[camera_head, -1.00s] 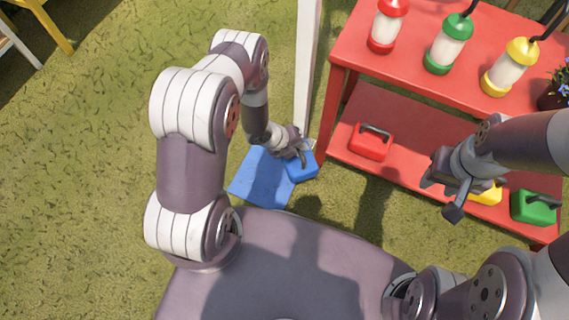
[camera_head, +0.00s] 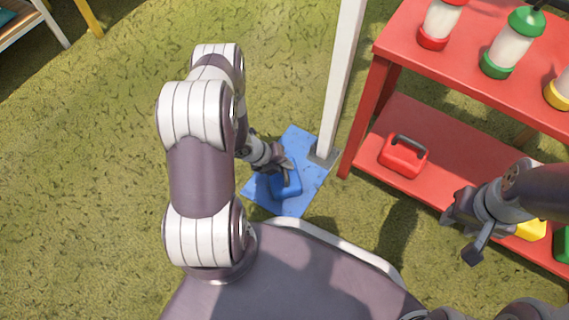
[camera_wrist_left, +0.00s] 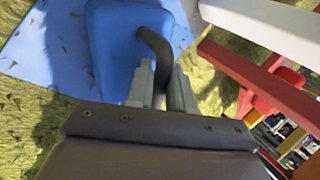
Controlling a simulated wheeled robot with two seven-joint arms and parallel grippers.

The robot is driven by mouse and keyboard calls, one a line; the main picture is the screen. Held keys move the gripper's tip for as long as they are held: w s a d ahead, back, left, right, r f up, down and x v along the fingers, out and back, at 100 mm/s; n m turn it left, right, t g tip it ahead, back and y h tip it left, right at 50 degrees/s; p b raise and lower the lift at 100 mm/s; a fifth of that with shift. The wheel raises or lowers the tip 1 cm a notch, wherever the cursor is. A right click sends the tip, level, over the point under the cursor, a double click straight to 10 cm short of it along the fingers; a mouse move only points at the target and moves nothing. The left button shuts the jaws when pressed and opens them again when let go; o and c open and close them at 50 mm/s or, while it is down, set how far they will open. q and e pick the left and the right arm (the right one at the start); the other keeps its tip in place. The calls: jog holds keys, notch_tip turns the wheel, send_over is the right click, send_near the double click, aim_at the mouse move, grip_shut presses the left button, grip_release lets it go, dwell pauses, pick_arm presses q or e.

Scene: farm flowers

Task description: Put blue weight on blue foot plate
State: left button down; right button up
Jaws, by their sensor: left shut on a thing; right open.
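The blue weight (camera_head: 287,184) appears over the blue foot plate (camera_head: 306,150) in the head view. The plate lies on the grass at the base of a white post. My left gripper (camera_head: 283,172) is shut on the weight's dark handle, which also shows between the fingers in the left wrist view (camera_wrist_left: 155,50). The weight's blue body (camera_wrist_left: 112,35) is seen there with the plate (camera_wrist_left: 35,45) beyond it. I cannot tell whether the weight touches the plate. My right gripper (camera_head: 462,235) is open and empty in front of the red shelf.
The red shelf (camera_head: 450,150) stands at the right. A red weight (camera_head: 403,156) and a yellow weight (camera_head: 531,229) sit on its lower board, lanterns on top. The white post (camera_head: 341,85) rises at the plate's right edge. Open grass lies to the left.

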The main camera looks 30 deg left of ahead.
pick_arm(q)
jog(key=shift+w+a+r, duration=0.1)
jog(key=c, duration=1)
grip_release()
